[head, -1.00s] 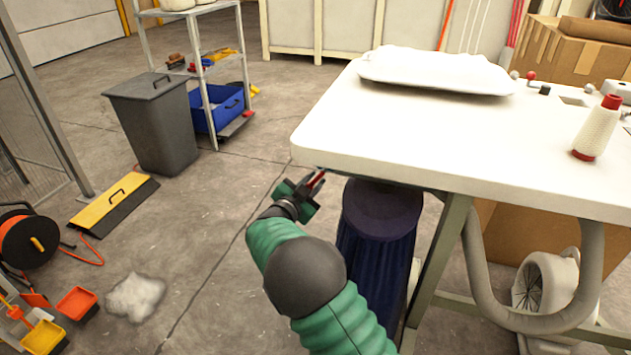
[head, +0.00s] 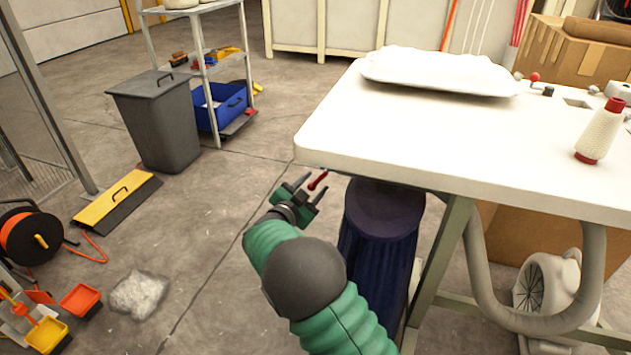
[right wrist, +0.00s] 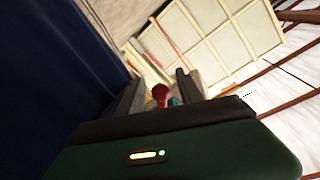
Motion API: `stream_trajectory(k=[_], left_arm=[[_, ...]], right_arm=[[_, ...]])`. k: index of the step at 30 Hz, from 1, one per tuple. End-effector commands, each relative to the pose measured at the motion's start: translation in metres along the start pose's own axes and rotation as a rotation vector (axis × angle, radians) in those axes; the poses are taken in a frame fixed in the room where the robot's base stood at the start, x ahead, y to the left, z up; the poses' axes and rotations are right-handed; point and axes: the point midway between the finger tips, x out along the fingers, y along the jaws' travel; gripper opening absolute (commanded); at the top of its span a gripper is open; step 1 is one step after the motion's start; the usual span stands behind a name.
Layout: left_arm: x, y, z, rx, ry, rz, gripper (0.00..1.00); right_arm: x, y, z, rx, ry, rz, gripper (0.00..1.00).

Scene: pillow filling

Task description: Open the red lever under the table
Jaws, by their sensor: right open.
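The red lever (head: 318,180) shows just below the near left corner of the white table (head: 420,142). My right gripper (head: 304,193) is open beside the lever, its two fingers spread apart. In the right wrist view the lever's red end (right wrist: 160,96) shows between the two fingers (right wrist: 158,92), with a gap on both sides. I cannot tell how far the lever is turned, and its mount is hidden under the table top. My left gripper is not in view.
A dark blue cloth-covered container (head: 380,225) stands under the table, close right of my right forearm. A table leg (head: 437,262) and a grey hose (head: 478,275) are farther right.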

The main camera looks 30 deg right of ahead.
Motion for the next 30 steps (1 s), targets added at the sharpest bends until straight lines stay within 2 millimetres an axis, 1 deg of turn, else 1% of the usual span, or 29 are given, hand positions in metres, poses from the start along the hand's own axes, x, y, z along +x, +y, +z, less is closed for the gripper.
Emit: stream_trajectory(k=[1, 9, 12, 15, 19, 26, 28, 29, 30], left_arm=[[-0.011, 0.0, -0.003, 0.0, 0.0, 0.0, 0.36], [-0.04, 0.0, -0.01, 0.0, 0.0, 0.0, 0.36], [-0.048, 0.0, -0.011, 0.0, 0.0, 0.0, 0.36], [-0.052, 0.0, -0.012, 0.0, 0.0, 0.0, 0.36], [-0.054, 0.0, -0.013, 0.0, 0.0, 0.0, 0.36], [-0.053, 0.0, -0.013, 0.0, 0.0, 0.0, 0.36], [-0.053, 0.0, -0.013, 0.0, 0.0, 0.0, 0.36], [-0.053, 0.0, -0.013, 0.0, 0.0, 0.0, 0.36], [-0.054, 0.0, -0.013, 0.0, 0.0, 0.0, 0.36]], right_arm=[[-0.013, -0.004, -0.005, -0.002, -0.004, -0.003, 0.43], [-0.094, -0.004, -0.004, -0.004, -0.005, -0.005, 0.43], [-0.119, -0.004, -0.003, -0.004, -0.005, -0.004, 0.43], [-0.137, -0.003, -0.001, -0.003, -0.004, -0.003, 0.43], [-0.148, -0.001, 0.001, -0.003, -0.002, -0.001, 0.43], [-0.149, 0.0, 0.002, -0.002, -0.001, 0.0, 0.43], [-0.148, 0.001, 0.001, -0.008, 0.004, -0.001, 0.37], [-0.145, 0.003, 0.001, -0.025, 0.017, -0.004, 0.33], [-0.136, 0.009, -0.001, -0.07, 0.053, -0.012, 0.27]])
